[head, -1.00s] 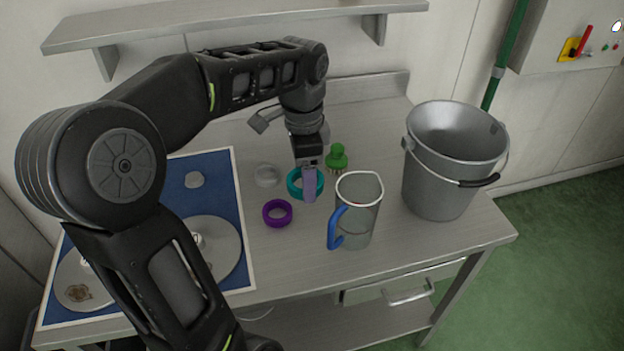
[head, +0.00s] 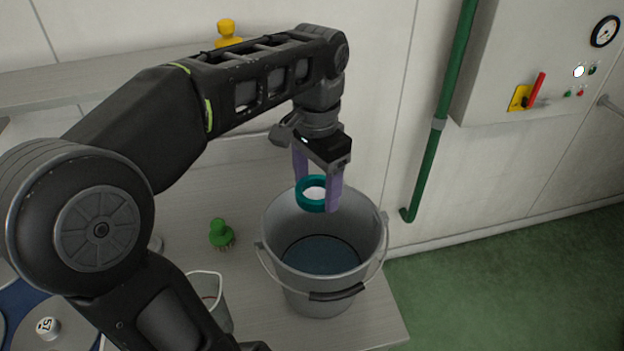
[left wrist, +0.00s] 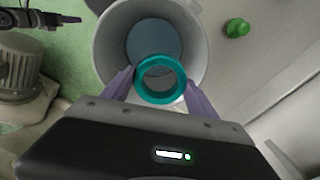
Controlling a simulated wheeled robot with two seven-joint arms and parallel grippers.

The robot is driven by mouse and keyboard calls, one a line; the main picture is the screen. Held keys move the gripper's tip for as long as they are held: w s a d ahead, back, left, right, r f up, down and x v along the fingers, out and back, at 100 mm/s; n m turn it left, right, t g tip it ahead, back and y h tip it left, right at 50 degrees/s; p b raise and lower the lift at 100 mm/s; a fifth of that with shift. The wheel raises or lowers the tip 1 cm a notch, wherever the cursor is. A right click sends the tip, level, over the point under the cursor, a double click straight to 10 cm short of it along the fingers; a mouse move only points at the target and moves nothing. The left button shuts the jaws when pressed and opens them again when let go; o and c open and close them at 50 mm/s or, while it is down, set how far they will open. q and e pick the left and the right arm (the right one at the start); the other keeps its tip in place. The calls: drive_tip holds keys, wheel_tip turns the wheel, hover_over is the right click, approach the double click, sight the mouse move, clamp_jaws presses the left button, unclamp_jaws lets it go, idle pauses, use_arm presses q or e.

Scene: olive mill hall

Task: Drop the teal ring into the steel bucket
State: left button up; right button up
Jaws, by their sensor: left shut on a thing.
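The teal ring (head: 311,194) is held between the purple fingers of my left gripper (head: 318,192). In the head view it hangs over the far part of the mouth of the steel bucket (head: 290,275). In the left wrist view the teal ring (left wrist: 161,98) sits between the fingertips, in front of the open bucket (left wrist: 111,50).
A green brush-like object (head: 221,233) stands left of the bucket. A clear jug (head: 209,290) is partly hidden by my left arm. A yellow object (head: 228,32) sits on the wall shelf (head: 60,84). A green pipe (head: 430,150) runs down the wall at the right.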

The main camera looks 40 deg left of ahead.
use_arm(q)
drive_tip(key=shift+s+n, duration=0.25)
drive_tip(key=shift+n, duration=0.15)
drive_tip(key=shift+w, duration=0.15)
drive_tip(key=shift+f, duration=0.15)
wheel_tip(320, 180, down, 6)
drive_tip(key=shift+r+b, duration=0.15)
drive_tip(key=shift+b, duration=0.95)
